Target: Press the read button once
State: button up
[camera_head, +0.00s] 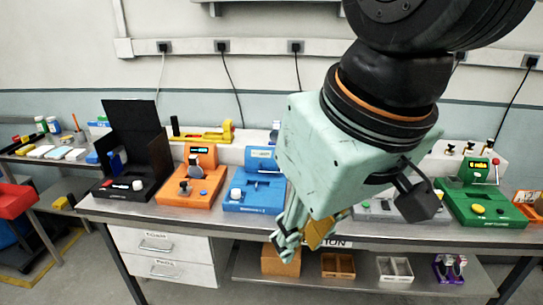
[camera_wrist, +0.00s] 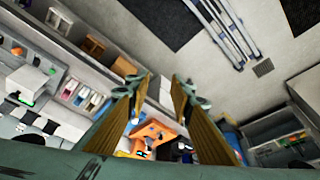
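My gripper (camera_head: 302,238) hangs in front of the bench's front edge, apart from the modules. In the wrist view its two fingers (camera_wrist: 160,88) with tan pads are spread with nothing between them. Several modules stand on the bench: an orange one (camera_head: 203,180), a blue one (camera_head: 262,185), a black one with a raised panel (camera_head: 133,150), and a green one (camera_head: 490,203) with a lit display and a yellow button (camera_head: 478,209). No "read" label is legible, so I cannot tell which button is the read button. My arm hides part of the bench's middle.
The steel bench (camera_head: 130,208) has white drawers (camera_head: 157,243) below and a lower shelf with small boxes (camera_head: 338,265). A grey module (camera_head: 372,212) stands partly behind my arm. A red bin (camera_head: 15,200) is at far left. The bench's front strip is mostly clear.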

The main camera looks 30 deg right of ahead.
grip_shut()
dwell(1.2)
